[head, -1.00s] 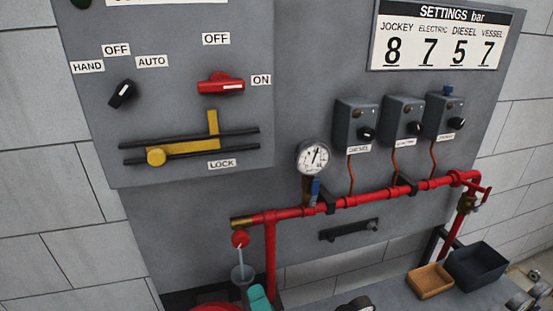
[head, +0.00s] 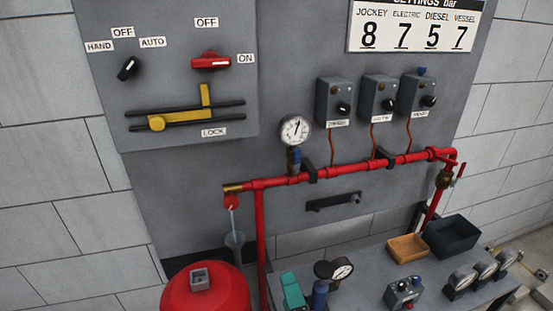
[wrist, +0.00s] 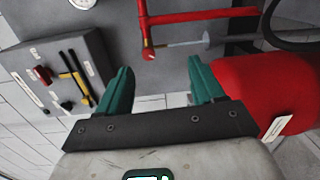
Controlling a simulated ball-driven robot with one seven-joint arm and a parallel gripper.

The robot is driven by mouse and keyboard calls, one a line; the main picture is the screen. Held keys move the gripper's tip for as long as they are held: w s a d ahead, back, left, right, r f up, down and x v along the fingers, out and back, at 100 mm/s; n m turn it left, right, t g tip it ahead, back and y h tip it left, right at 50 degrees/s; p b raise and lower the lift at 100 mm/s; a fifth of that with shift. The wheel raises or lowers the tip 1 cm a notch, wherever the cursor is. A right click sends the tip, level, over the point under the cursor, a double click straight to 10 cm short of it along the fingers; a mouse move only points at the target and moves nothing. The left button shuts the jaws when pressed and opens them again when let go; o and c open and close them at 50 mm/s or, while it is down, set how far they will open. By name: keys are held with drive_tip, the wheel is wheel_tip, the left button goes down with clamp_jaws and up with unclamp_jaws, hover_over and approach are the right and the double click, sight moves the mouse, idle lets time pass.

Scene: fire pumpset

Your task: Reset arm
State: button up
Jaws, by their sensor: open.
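My gripper (wrist: 160,90) shows in the wrist view with its two green fingers spread apart and nothing between them. Through the gap I see the grey backing panel and white wall tiles. The red vessel (wrist: 265,92) is behind and beside the right finger in the wrist view; I cannot tell whether they touch. The grey control box (wrist: 62,65) with the red switch and yellow bar is beyond the left finger. In the head view my gripper is not visible.
The red vessel (head: 207,291) stands at the lower middle. A bench (head: 365,270) holds gauges, an orange tray (head: 408,248) and a dark bin (head: 452,237). The red pipe (head: 340,172) runs across the panel, with a pressure gauge (head: 295,130) and three switch boxes above it.

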drive_tip(key=s+d+f+m+g+h, duration=0.35)
drive_tip(key=d+f+m, duration=0.35)
drive_tip(key=d, duration=0.3)
drive_tip(key=s+d+f+m+g+h, duration=0.35)
drive_tip(key=d+f+m, duration=0.35)
drive_tip(key=d, duration=0.3)
drive_tip(key=s+d+f+m+g+y, duration=0.1)
drive_tip(key=s+f+m+g, duration=0.1)
drive_tip(key=s, duration=0.4)
drive_tip(key=s+d+f+m+g+y, duration=0.1)
drive_tip(key=s+d+f+m+g, duration=0.1)
drive_tip(key=s, duration=0.4)
drive_tip(key=s+d+f+m+g, duration=0.1)
drive_tip(key=s+f+m+g, duration=0.1)
drive_tip(key=s+m+g, duration=0.2)
drive_tip(key=shift+s+d+g+y+b, duration=0.25)
drive_tip(key=shift+s+g+y+b, duration=0.2)
drive_tip(key=shift+s, duration=0.8)
